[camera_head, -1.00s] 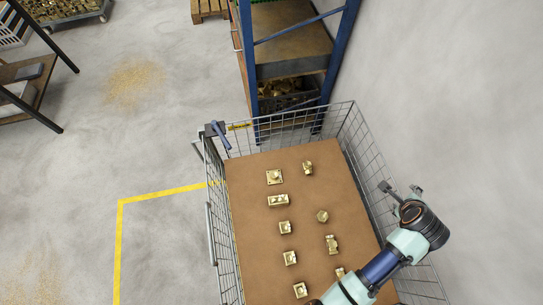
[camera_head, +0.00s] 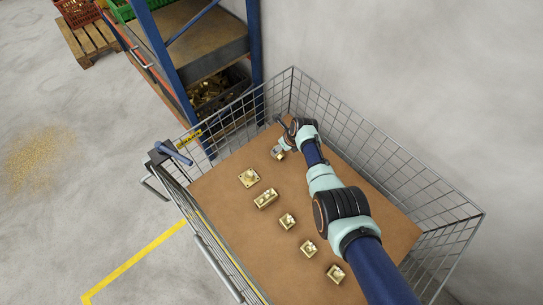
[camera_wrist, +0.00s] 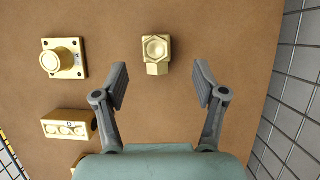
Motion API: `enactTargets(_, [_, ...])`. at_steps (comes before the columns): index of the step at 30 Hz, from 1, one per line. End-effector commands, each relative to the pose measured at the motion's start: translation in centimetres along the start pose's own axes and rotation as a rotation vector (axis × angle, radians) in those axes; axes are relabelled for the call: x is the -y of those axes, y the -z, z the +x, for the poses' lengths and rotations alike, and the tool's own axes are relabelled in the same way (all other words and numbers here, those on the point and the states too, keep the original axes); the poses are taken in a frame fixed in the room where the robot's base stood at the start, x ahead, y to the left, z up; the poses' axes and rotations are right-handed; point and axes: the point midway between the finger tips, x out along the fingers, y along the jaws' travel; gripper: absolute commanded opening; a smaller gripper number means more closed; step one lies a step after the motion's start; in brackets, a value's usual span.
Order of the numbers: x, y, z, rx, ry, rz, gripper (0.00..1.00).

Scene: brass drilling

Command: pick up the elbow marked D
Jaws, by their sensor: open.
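A brass fitting (camera_wrist: 157,53) with a hexagonal, hollow-looking face and a short block on its near side lies on the brown board. It has an elbow-like shape, but I cannot read a letter on it. My gripper (camera_wrist: 161,80) is open and empty, its fingers spread to either side, with the fitting centred just beyond the fingertips. In the head view my gripper (camera_head: 284,140) is over the far end of the board, and the fitting (camera_head: 279,155) partly shows beneath it. My arm hides the right-hand parts of the board there.
The board (camera_head: 225,215) lies in a wire-mesh cart (camera_head: 385,170) with raised sides. A square flanged part (camera_wrist: 64,58) and a three-hole block (camera_wrist: 68,124) lie left of the fitting. Several other brass parts run down the board. A blue-post shelf (camera_head: 165,60) stands beyond.

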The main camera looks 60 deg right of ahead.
Motion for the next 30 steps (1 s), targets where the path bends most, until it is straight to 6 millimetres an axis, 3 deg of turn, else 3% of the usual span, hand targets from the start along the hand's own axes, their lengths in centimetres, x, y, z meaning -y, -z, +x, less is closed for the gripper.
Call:
enactTargets(1, [0.0,0.2,1.1,0.001,0.0,-0.001,0.71])
enactTargets(6, [-0.1,0.1,1.6,0.001,0.0,-0.002,0.71])
enactTargets(12, [-0.4,0.7,5.2,0.001,0.0,-0.004,0.71])
enactTargets(15, [-0.4,0.6,6.1,0.002,0.001,-0.003,0.71])
enactTargets(25, [-0.4,0.3,6.0,0.001,0.0,-0.003,0.71])
enactTargets(30, [-0.4,0.3,6.1,0.001,0.0,-0.003,0.42])
